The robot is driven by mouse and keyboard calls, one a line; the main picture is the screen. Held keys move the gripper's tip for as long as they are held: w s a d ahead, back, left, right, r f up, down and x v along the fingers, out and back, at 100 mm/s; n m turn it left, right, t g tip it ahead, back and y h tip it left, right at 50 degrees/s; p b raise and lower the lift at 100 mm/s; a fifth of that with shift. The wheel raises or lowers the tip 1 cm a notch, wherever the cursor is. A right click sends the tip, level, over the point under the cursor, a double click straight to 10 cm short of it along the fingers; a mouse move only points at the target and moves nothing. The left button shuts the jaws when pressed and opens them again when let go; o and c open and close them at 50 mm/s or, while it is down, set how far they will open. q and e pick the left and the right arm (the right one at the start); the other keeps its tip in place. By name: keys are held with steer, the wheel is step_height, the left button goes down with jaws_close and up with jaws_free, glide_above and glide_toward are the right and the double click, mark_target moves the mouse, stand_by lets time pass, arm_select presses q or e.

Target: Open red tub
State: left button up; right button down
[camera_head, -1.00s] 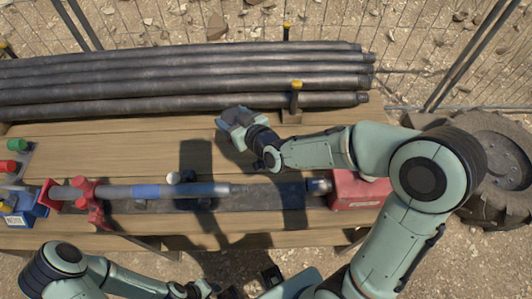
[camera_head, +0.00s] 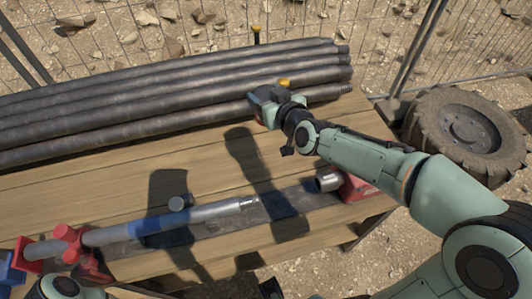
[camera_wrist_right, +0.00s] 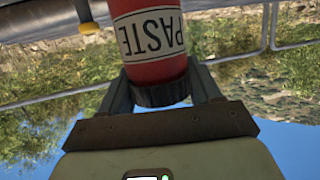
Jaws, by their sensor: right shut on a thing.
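The red tub (camera_wrist_right: 152,71) shows in the right wrist view, with a cream label reading PASTE upside down in the picture. Its black lid (camera_wrist_right: 160,95) sits between the two fingers of my right gripper (camera_wrist_right: 162,92), which is shut on it. The tub's far end is cut off by the frame top. In the head view my right gripper (camera_head: 270,104) is raised over the table near the pipe ends; I cannot make out the tub there. A dark fingertip of my left gripper (camera_head: 270,288) shows at the bottom edge; its jaw state is unclear.
Several dark pipes (camera_head: 170,92) lie along the back of the wooden table (camera_head: 110,190), by a yellow-capped post (camera_head: 284,83). A grey rod with a blue band (camera_head: 145,226) and red clamp (camera_head: 68,240) lies in front. A red block (camera_head: 358,186) stands at the right edge.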

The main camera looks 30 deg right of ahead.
steer(key=shift+f+b, duration=1.75)
steer(key=shift+f, duration=7.5)
steer(key=shift+f, duration=0.15)
steer(key=shift+c, duration=1.3)
jaws_free()
steer(key=shift+o, duration=0.4)
